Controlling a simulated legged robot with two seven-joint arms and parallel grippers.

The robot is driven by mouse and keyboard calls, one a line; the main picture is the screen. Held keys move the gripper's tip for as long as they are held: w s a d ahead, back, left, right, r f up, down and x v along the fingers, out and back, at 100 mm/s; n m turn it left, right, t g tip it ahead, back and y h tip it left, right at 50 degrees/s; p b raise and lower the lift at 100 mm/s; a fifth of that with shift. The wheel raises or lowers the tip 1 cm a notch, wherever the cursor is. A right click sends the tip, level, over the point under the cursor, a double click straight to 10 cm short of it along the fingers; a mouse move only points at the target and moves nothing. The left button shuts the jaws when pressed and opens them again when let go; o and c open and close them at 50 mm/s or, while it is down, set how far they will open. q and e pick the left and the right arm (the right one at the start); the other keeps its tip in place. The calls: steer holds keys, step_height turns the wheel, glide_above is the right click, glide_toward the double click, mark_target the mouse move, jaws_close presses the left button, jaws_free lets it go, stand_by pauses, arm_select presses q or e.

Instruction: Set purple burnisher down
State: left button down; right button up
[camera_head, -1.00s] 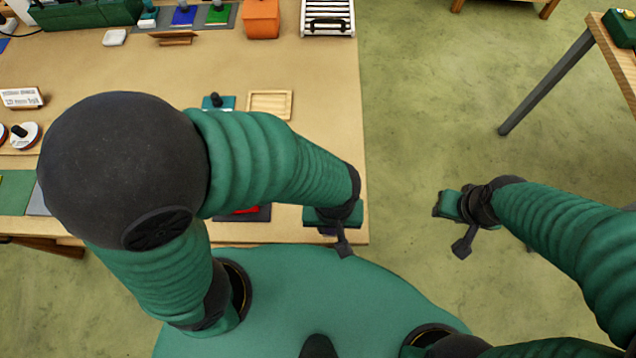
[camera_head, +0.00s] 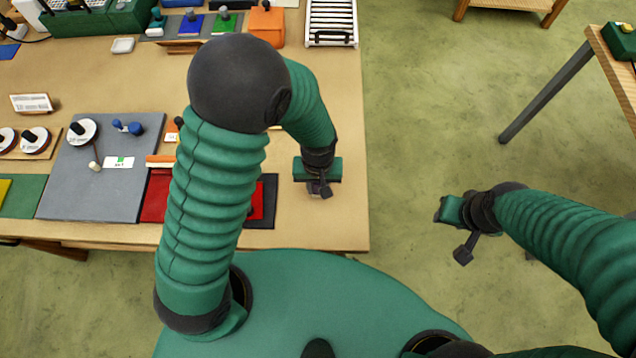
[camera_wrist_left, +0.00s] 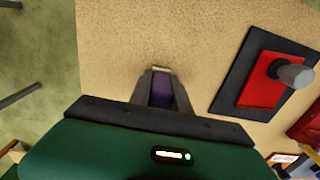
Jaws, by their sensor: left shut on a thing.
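My left gripper (camera_head: 318,190) is over the right front part of the table, right of a dark mat. In the left wrist view its fingers (camera_wrist_left: 160,88) are shut on the purple burnisher (camera_wrist_left: 161,92), which shows as a purple strip between them with a small pale tip. In the head view the burnisher is mostly hidden by the gripper. I cannot tell whether it touches the table. My right gripper (camera_head: 452,228) is out over the floor, right of the table; its fingers are not clear enough to judge.
The table (camera_head: 345,215) is bare around the left gripper, with its right edge close by. A red pad on a dark mat (camera_wrist_left: 262,82) with a grey-knobbed tool lies beside it. A grey board (camera_head: 75,190) with several small items lies left. A slatted white rack (camera_head: 331,22) stands at the back.

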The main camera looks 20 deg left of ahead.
arm_select(q)
steer(key=shift+w+a+f, duration=0.1)
steer(key=shift+a+f, duration=0.1)
steer(key=c, duration=1.2)
jaws_free()
steer(key=shift+r, duration=0.1)
steer(key=shift+c, duration=0.2)
steer(key=shift+o, duration=0.2)
steer(key=shift+d, duration=0.1)
